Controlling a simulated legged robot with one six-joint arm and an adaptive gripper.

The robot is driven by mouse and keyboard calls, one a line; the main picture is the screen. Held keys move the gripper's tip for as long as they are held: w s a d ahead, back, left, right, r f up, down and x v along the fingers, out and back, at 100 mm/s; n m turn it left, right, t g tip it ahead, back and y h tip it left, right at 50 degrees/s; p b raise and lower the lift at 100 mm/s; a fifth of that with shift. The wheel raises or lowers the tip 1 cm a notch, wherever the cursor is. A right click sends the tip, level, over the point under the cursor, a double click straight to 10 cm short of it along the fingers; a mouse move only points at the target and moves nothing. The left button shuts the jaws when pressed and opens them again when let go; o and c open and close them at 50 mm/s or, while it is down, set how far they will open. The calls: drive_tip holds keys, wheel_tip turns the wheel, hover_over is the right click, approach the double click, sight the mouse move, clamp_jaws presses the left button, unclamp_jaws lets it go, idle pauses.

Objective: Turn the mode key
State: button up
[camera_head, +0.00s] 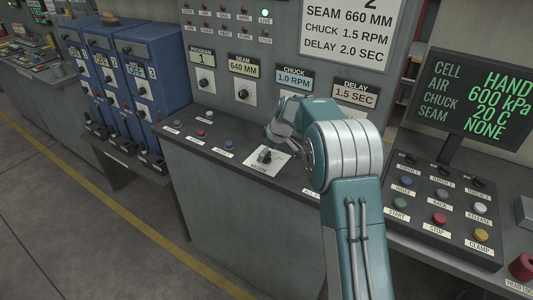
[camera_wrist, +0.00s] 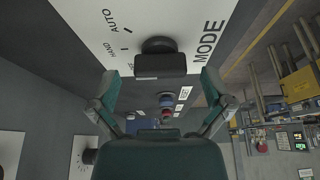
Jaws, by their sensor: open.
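The mode key (camera_head: 265,156) is a dark knob on a white plate (camera_head: 258,168) marked MODE, on the sloping desk left of my arm. In the wrist view the key (camera_wrist: 160,63) stands out from its plate (camera_wrist: 178,25), which reads AUTO, HAND and MODE. My gripper (camera_head: 276,137) is just above the key and partly covers the plate. In the wrist view my gripper (camera_wrist: 159,82) is open, with one finger on each side of the key and a gap to both. Which mark the key points to is hard to tell.
Small buttons (camera_head: 201,133) sit on the desk left of the plate. Knobs for program, seam (camera_head: 243,94), chuck and delay are on the upright panel behind. A screen (camera_head: 478,95) at right reads CELL HAND, above a button panel (camera_head: 440,218). Blue cabinets (camera_head: 147,70) stand at left.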

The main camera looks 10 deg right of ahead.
drive_tip(key=shift+c, duration=0.3)
drive_tip(key=c, duration=1.1)
drive_tip(key=shift+f+m, duration=0.1)
drive_tip(key=shift+m, duration=0.3)
drive_tip(key=m+t+h, duration=0.1)
drive_tip(key=m, duration=0.2)
drive_tip(key=shift+s+m, duration=0.1)
drive_tip(key=shift+m, duration=0.2)
drive_tip(key=shift+a+m+t+h, duration=0.15)
drive_tip(key=shift+m+h, duration=0.35)
drive_tip(key=shift+m, duration=0.65)
drive_tip(key=shift+d+m+t+h, duration=0.15)
drive_tip(key=shift+m+h, duration=0.35)
drive_tip(key=shift+m, duration=0.65)
drive_tip(key=shift+a+f, duration=0.1)
drive_tip(key=o, duration=1.2)
drive_tip(key=shift+c, duration=0.2)
